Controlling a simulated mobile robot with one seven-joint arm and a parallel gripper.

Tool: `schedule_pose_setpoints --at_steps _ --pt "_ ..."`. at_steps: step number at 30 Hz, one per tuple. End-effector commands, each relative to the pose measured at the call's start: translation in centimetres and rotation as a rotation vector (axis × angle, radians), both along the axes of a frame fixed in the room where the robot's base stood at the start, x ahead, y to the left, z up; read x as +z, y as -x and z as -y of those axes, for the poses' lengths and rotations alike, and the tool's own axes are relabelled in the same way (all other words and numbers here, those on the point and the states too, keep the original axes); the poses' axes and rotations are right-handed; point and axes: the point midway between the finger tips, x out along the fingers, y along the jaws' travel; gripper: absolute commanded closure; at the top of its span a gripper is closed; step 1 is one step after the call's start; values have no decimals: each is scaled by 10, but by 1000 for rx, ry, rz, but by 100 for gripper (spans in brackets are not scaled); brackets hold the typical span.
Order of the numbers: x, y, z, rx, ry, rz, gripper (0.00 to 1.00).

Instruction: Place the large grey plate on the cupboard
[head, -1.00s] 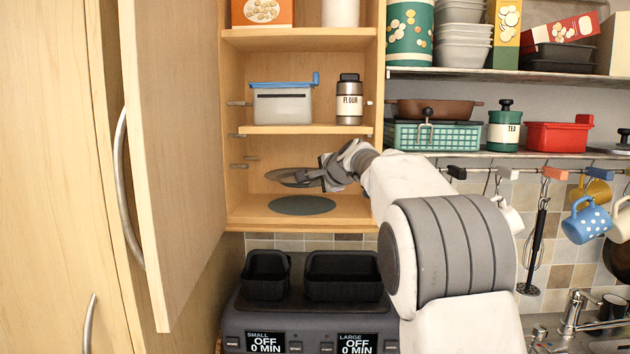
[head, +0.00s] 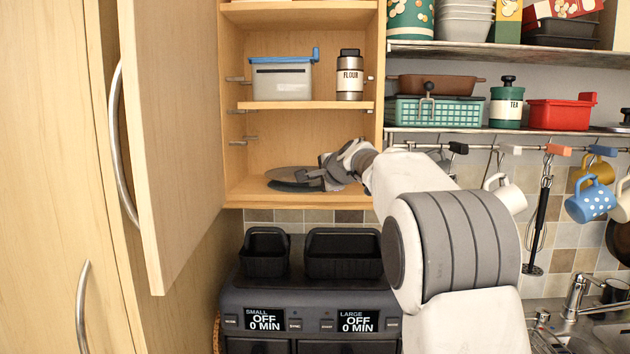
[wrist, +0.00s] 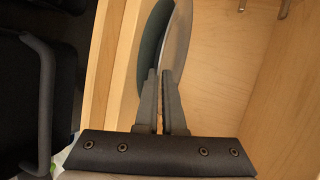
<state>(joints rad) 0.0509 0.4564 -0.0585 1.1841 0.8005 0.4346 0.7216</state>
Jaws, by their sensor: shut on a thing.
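The large grey plate (head: 292,173) is in my gripper (head: 322,176), inside the open cupboard (head: 340,196), low over its bottom shelf. A flat dark green-grey disc (head: 286,187) lies on that shelf, mostly under the plate. I cannot tell whether it is another plate or a shadow-dark mat, nor whether the held plate touches it. In the wrist view my gripper's fingers (wrist: 164,88) are shut on the rim of the plate (wrist: 180,45), and the dark disc (wrist: 153,45) shows beside it. Part of the plate is hidden behind the fingers.
The cupboard door (head: 170,130) stands open on the left. A shelf above holds a blue-lidded box (head: 282,80) and a flour canister (head: 349,78). A black two-basket appliance (head: 310,290) stands below. Mugs (head: 590,200) hang at the right.

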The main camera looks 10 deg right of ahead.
Motion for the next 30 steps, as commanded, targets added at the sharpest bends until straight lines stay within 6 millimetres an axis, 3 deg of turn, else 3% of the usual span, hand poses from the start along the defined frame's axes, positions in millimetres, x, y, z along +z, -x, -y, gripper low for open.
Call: schedule_pose_setpoints --at_steps 12,18,19,30 --pt "-4 0 0 -1 -1 4 100" --pt "-4 0 0 -1 0 3 62" --pt "-4 0 0 -1 0 2 59" --pt "-9 1 0 1 0 -7 59"
